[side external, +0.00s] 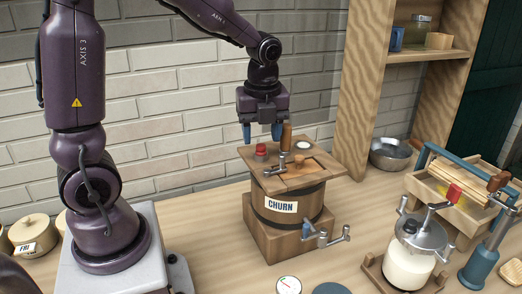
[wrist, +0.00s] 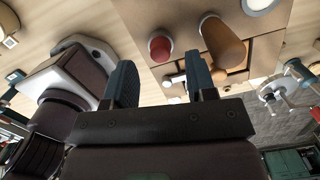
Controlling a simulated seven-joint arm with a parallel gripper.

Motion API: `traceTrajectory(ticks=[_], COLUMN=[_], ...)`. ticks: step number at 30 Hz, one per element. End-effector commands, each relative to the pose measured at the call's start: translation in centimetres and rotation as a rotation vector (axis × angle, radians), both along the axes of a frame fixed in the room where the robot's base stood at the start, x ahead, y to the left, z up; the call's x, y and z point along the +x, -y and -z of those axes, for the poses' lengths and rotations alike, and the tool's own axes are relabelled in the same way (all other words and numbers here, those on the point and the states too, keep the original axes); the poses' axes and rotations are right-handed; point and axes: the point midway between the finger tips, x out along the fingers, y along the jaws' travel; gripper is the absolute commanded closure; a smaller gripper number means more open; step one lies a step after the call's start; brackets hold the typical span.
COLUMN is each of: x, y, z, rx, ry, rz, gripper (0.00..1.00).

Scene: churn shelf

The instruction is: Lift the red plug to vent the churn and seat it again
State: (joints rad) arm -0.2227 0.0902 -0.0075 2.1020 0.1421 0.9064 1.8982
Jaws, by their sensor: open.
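The churn (side external: 285,212) is a wooden tub with a dark band and a CHURN label, standing on a wooden block. The red plug (side external: 261,150) sits upright at the left back part of its flat wooden lid (side external: 297,178). My gripper (side external: 262,133) is open and empty, pointing down just above the plug. In the wrist view, the plug (wrist: 160,49) shows beyond the gap between my two blue fingers (wrist: 160,72), apart from both. The plug's lower part and its hole are hidden.
An upright wooden crank handle (side external: 286,136) stands close to my right finger. A round white disc (side external: 303,147) and a wooden knob (side external: 298,160) are on the lid. A metal tap (side external: 322,236) juts from the churn's front. A glass jar churn (side external: 410,255) stands at right.

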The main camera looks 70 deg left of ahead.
Motion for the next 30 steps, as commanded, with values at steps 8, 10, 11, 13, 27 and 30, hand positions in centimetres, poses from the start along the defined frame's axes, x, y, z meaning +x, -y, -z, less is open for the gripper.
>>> traceTrajectory(ticks=[8,10,11,13,27,30], x=[0.1,0.1,0.1,0.1,0.1,0.1], y=[-0.4,-0.4,-0.4,-0.4,-0.3,-0.3], z=[2.7,2.7,2.7,2.6,2.6,2.6], rx=[0.000,0.000,0.000,0.000,0.000,0.000], ry=[0.001,0.001,0.001,0.001,0.001,0.001], rz=[-0.001,-0.001,-0.001,-0.001,-0.001,-0.001], gripper=[0.49,0.49,0.49,0.49,1.00,1.00])
